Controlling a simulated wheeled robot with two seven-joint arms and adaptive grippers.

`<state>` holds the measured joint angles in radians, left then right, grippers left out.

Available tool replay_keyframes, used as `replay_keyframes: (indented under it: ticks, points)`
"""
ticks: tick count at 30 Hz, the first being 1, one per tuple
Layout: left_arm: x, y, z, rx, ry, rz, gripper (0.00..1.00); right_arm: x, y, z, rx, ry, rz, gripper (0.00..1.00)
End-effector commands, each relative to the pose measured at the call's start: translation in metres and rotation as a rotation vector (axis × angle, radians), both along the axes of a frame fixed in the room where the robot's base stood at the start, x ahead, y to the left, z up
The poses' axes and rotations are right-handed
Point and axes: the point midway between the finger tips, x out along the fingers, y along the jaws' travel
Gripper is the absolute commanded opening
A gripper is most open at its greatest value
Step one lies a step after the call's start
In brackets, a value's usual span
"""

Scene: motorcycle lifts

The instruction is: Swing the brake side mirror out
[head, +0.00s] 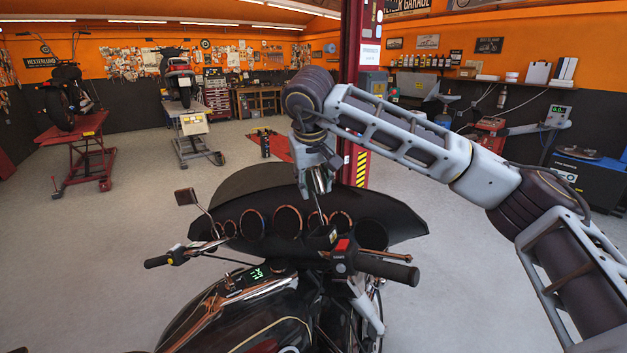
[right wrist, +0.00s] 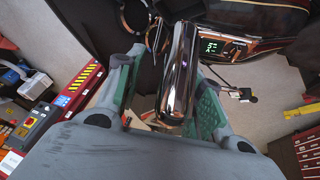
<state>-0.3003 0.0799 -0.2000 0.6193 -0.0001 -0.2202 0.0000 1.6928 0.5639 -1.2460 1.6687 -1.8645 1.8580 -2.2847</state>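The motorcycle (head: 270,315) stands in front of me with its handlebars toward me. The right-hand mirror (head: 320,182), a chrome housing, sits above the gauges in the head view, partly hidden by my right gripper (head: 316,182). In the right wrist view the chrome mirror (right wrist: 181,80) lies between the green-padded fingers of my right gripper (right wrist: 168,95). A gap shows on its left side; I cannot tell whether the right pad touches it. The fingers are apart. The other mirror (head: 186,196) stands out on its stalk at the left. My left gripper is not in view.
The right handlebar grip (head: 388,271) and its red-topped switch housing (head: 343,250) lie below my right gripper. The dark fairing (head: 400,222) is close behind. A red lift post (head: 357,130) stands beyond. Open floor (head: 120,240) lies to the left.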

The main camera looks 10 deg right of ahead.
Motion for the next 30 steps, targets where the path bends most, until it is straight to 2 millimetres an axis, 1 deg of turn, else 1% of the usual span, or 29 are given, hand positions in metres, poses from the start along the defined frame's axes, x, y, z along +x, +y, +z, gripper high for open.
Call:
replay_keyframes:
  ticks: [5,6,12,15,30]
  points:
    - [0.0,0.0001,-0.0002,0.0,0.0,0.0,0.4,-0.0001,0.0001,-0.0001,0.0,0.0,0.0,0.38]
    - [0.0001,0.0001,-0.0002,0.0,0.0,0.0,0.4,0.0,0.0,-0.0001,0.0,0.0,0.0,0.36]
    - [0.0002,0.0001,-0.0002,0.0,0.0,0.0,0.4,-0.0001,0.0001,0.0001,0.0,0.0,0.0,0.1]
    - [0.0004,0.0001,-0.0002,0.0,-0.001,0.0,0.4,-0.0001,0.0001,0.0002,0.0,0.0,0.0,0.0]
    - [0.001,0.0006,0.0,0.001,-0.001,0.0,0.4,-0.0009,0.0004,0.0007,0.002,0.001,0.004,0.0]
